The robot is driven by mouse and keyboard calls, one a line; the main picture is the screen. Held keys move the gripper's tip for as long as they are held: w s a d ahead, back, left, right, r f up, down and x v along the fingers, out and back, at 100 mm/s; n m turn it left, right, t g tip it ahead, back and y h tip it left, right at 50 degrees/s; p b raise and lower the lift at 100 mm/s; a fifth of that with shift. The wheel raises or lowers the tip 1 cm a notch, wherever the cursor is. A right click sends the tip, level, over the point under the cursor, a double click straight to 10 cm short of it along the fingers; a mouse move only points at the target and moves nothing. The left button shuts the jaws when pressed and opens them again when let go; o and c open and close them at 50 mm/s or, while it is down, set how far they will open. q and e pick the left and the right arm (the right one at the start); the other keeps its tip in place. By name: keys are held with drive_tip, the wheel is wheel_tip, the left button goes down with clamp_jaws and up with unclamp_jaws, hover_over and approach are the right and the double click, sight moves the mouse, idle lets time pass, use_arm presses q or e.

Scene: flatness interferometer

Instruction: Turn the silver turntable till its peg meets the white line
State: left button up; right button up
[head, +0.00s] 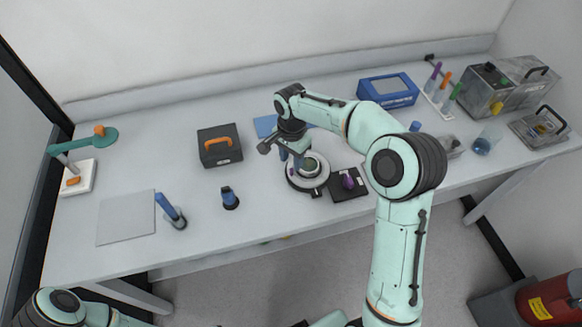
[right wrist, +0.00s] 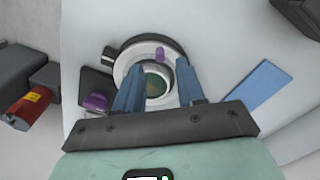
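The silver turntable (head: 320,181) is a round disc on a dark base with a greenish round centre. It also shows in the right wrist view (right wrist: 124,66), where its purple peg (right wrist: 160,53) stands near the far rim. I cannot make out the white line in either view. My right gripper (head: 291,158) is over the turntable, fingers pointing down. In the right wrist view its two blue fingers (right wrist: 158,75) are spread on either side of the centre, with nothing seen between them but the disc. Contact cannot be told. My left gripper is outside the head view.
A black plate with a purple knob (head: 347,182) sits right beside the turntable. A dark box with an orange handle (head: 219,146), a blue-grey case (head: 388,91) and a blue sheet (head: 264,125) lie behind. The bench's left front holds a grey mat (head: 125,218) and blue-handled tools.

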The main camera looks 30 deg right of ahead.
sight(291, 169)
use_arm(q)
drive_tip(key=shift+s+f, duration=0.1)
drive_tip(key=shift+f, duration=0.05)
use_arm(e)
drive_tip(key=shift+f, duration=2.3)
clamp_jaws()
